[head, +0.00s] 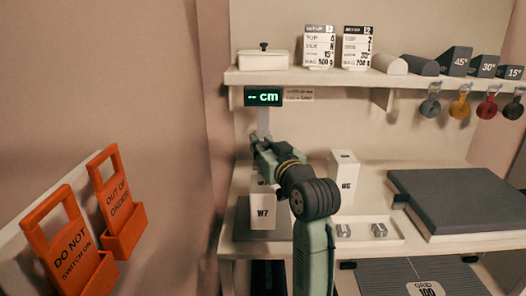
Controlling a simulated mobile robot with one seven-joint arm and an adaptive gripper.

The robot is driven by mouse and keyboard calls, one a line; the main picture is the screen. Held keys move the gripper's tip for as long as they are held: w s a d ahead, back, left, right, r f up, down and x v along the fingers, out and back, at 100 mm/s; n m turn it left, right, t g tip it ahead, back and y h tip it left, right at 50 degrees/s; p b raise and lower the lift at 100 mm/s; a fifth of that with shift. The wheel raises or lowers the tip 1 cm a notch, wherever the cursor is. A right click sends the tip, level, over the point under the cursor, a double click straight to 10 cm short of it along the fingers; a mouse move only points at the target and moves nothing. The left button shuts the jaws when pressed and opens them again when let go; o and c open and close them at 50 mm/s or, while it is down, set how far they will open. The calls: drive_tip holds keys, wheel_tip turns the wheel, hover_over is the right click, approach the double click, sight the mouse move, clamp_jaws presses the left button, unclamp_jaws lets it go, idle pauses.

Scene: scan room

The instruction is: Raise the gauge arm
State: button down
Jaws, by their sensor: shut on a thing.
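A height gauge stands at the back of the bench in the head view. Its dark display (263,96) reads "-- cm" in green, and a pale upright post (263,122) runs down below it. My gripper (257,148) is at the lower visible part of the post, shut on what appears to be the gauge arm. The gripper hides the arm itself and the exact grip. A white box marked W7 (263,213) stands upright just below my gripper; whether they touch cannot be told.
A white box marked W6 (344,178) stands right of my gripper. A shallow tray (394,238) with small grey pieces lies in front of it. A thick dark slab (455,198) lies at right. A loaded shelf (330,77) runs above; orange sign holders (122,205) are at left.

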wheel_tip(320, 180, up, 2)
drive_tip(key=shift+r, duration=0.1)
drive_tip(key=c, duration=1.4)
unclamp_jaws()
drive_tip(key=v, duration=1.2)
drive_tip(key=shift+d, duration=0.1)
